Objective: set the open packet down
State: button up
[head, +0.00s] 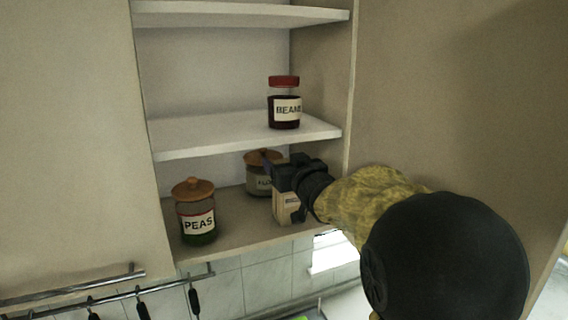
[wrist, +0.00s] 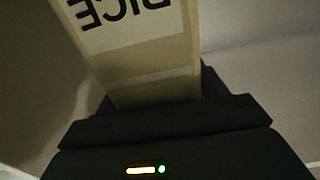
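A beige packet (head: 287,206) is in my gripper (head: 282,176) at the right end of the lowest shelf (head: 240,236). In the wrist view the packet (wrist: 155,70) has a label reading RICE, upside down, and sits between the dark fingers. My gripper is shut on it near its top in the head view. The packet looks upright. Its base is at or very near the shelf surface; I cannot tell whether it touches. The packet's top is hidden by the gripper.
A PEAS jar (head: 196,211) with a wooden lid stands at the front left of the lowest shelf. Another lidded jar (head: 262,174) stands behind the packet. A BEANS jar (head: 284,103) stands on the shelf above (head: 230,137). Bare shelf lies between the PEAS jar and the packet.

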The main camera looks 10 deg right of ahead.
jog(key=shift+o, duration=0.2)
jog(key=shift+s+a+r, duration=0.1)
jog(key=shift+s+a, duration=0.05)
jog(key=shift+a, duration=0.25)
jog(key=shift+r, duration=0.15)
jog(key=shift+s, duration=0.1)
jog(key=s+d+b, duration=0.2)
jog(key=s+b, duration=0.3)
jog(key=s, duration=0.6)
jog(key=shift+s+d, duration=0.2)
jog(key=shift+w, duration=0.1)
